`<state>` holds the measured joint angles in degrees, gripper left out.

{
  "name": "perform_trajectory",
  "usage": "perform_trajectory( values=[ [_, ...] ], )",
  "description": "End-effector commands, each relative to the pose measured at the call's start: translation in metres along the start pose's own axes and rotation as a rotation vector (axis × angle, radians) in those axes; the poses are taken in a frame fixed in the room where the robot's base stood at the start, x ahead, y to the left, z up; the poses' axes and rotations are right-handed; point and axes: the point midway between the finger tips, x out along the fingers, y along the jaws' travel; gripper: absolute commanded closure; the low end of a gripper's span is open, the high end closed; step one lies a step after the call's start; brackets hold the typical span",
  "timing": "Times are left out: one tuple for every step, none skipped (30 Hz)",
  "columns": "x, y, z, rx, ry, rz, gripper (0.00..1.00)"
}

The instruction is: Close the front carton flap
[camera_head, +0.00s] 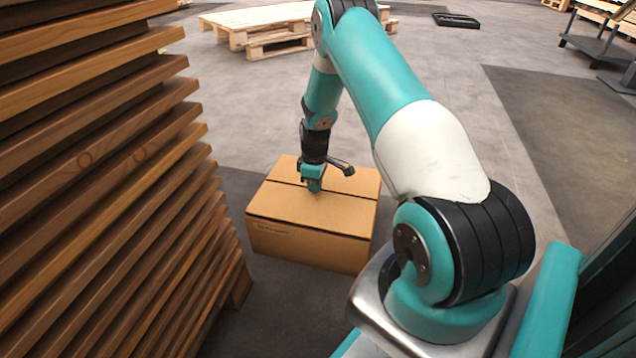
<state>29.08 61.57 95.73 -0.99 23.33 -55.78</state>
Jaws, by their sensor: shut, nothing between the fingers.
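A brown cardboard carton (310,238) stands on the floor in the middle of the head view. Its top looks flat, with the front flap (290,204) and the back flap (350,181) lying down and a dark seam between them. My gripper (314,187) points down at the top of the carton, near the seam, its fingers shut with nothing between them. It looks to be at or just above the flap surface; I cannot tell whether it touches. A dark part on the wrist covers a bit of the back flap.
A tall stack of wooden slats (100,170) stands close on the left of the carton. Pale wooden pallets (262,30) lie on the floor behind. A dark cart (600,50) stands at the far right. The grey floor right of the carton is partly hidden by my arm.

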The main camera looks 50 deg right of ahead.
Motion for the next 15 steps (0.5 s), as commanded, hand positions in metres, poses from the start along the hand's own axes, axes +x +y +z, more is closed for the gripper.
perform_trajectory(
  values=[
    [0.012,-0.007,0.003,-0.003,-0.008,-0.019,1.0],
    [0.011,-0.007,0.003,-0.003,-0.008,-0.019,1.0],
    [0.01,-0.007,0.003,-0.003,-0.008,-0.019,1.0],
    [0.009,-0.007,0.003,-0.003,-0.008,-0.019,1.0],
    [0.008,-0.008,0.004,-0.002,-0.008,-0.02,1.0],
    [0.006,-0.008,0.004,-0.002,-0.008,-0.02,1.0],
    [0.004,-0.008,0.004,-0.002,-0.009,-0.02,1.0],
    [0.003,-0.008,0.004,-0.002,-0.009,-0.021,1.0],
    [0.0,-0.008,0.004,-0.002,-0.01,-0.021,1.0],
    [-0.001,-0.008,0.004,-0.002,-0.01,-0.022,1.0],
    [-0.003,-0.008,0.004,-0.002,-0.011,-0.022,1.0],
    [-0.004,-0.008,0.004,-0.001,-0.011,-0.022,1.0],
    [-0.005,-0.008,0.005,-0.001,-0.011,-0.022,1.0],
    [-0.005,-0.008,0.005,-0.001,-0.011,-0.022,1.0],
    [-0.006,-0.007,0.004,0.0,-0.011,-0.021,1.0]
  ],
)
